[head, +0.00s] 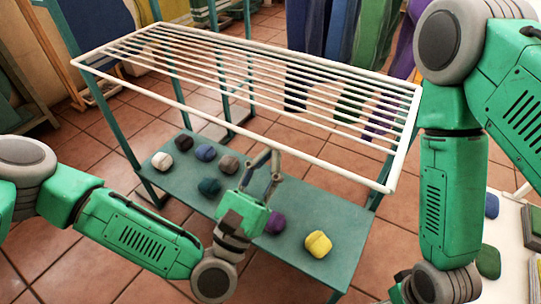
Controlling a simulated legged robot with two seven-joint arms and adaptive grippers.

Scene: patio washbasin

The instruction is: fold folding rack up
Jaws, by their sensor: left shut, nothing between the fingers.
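The folding rack (230,120) is a white frame with many thin parallel bars. It lies out roughly flat above a teal stand, across the upper middle of the head view. My left gripper (264,168) is shut and empty, fingers pointing up, just at the lower side of the rack's near rail. I cannot tell whether the fingertips touch the rail. My right arm stands at the right, close to the rack's right end; its gripper is out of the frame.
The teal lower shelf (278,252) holds several rolled cloths, including a yellow one (318,243) and a purple one (275,222). Coloured hanging cloths (345,40) are behind the rack. A pale surface (510,235) with more items is at the right edge. Tiled floor surrounds the stand.

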